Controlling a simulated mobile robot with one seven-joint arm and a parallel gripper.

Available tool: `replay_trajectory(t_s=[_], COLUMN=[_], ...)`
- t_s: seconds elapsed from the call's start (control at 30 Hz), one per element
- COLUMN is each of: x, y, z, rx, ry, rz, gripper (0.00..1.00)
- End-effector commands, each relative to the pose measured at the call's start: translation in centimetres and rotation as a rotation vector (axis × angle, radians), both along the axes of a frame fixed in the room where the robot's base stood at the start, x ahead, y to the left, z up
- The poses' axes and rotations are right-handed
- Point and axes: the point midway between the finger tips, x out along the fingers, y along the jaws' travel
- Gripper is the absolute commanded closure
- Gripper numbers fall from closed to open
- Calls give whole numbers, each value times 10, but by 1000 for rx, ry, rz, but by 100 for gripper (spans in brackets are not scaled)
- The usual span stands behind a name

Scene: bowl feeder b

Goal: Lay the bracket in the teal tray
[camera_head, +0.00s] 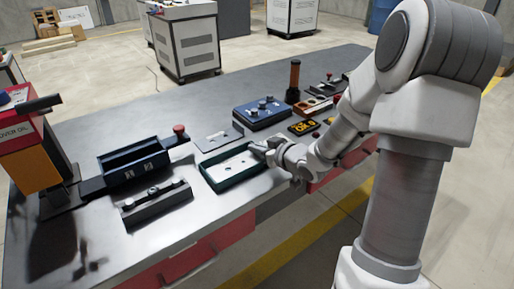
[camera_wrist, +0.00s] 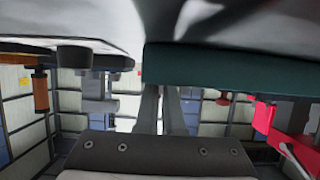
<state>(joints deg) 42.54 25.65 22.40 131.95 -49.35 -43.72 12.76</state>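The teal tray (camera_head: 213,184) sits on the grey bench, with a pale floor or flat piece with small dark spots inside its rim. I cannot make out the bracket with certainty. My gripper (camera_head: 262,149) is low at the tray's far right side. In the wrist view, which looks upside down, the tray's teal wall (camera_wrist: 235,65) crosses the upper right. The gripper's two fingers (camera_wrist: 161,95) show close together just beside that wall. Their tips are dark and partly hidden, so I cannot see whether anything is between them.
A flat grey plate (camera_head: 218,137) and a blue box (camera_head: 262,113) lie behind the tray. A dark blue bin (camera_head: 133,162) and a grey block with knobs (camera_head: 155,203) stand to the left. The bench's front left is clear.

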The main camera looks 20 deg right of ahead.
Motion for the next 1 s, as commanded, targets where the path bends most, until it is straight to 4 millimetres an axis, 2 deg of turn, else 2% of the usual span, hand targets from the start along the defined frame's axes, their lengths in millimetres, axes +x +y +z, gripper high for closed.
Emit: replay_trajectory(t_s=[0.07, 0.2, 0.3, 0.53, 0.67, 0.77, 1.0], x=[0, 0, 0, -1, -8, -21, -72], y=[0, 0, 0, 0, -4, -8, -25], z=[0, 0, 0, 0, 4, 12, 36], rx=[0, 0, 0, -1, -2, -2, -2], ry=[0, 0, 0, 1, 3, 1, 2], rz=[0, 0, 0, -1, -2, -4, -6], gripper=[100, 74, 60, 60, 60, 60, 60])
